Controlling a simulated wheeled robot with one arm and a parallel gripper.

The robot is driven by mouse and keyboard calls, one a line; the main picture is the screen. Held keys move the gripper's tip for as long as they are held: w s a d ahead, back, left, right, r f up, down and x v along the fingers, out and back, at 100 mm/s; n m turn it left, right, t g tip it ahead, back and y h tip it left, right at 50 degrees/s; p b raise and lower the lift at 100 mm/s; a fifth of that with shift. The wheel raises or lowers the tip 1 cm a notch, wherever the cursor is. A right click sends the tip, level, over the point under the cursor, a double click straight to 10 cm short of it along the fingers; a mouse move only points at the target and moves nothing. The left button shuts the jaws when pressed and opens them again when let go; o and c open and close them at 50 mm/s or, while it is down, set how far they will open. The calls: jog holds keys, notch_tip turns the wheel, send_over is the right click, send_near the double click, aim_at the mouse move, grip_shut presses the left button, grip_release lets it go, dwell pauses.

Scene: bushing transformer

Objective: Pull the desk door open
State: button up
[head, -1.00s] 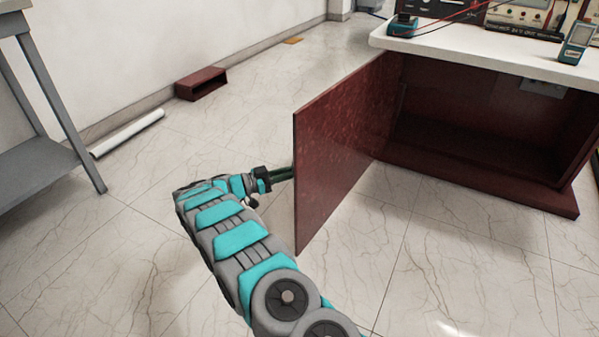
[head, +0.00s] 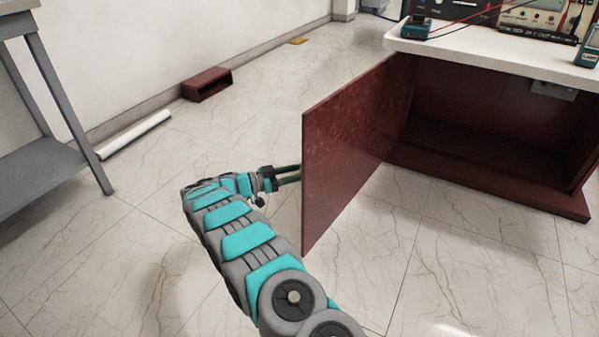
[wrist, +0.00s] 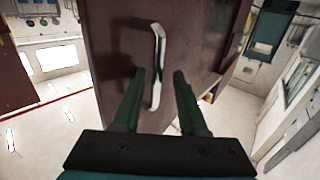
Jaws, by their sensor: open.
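The dark red desk door (head: 345,150) stands swung well out from the desk (head: 480,160), and the compartment behind it is exposed. My gripper (head: 297,173) is at the door's outer face, on the left side in the head view. In the wrist view, a silver bar handle (wrist: 158,60) is mounted on the door (wrist: 115,50). My two dark fingers (wrist: 160,74) are open, and the handle appears between their tips, closer to the left one. I cannot tell whether the fingers reach around it. The handle is hidden in the head view.
The white desktop (head: 500,58) carries instruments and red leads. A grey metal table (head: 50,165) stands at the left. A small dark red box (head: 207,84) and a white tube (head: 134,135) lie by the wall. The marble floor left of the door is mostly clear.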

jog(key=v, duration=0.8)
dwell(0.5)
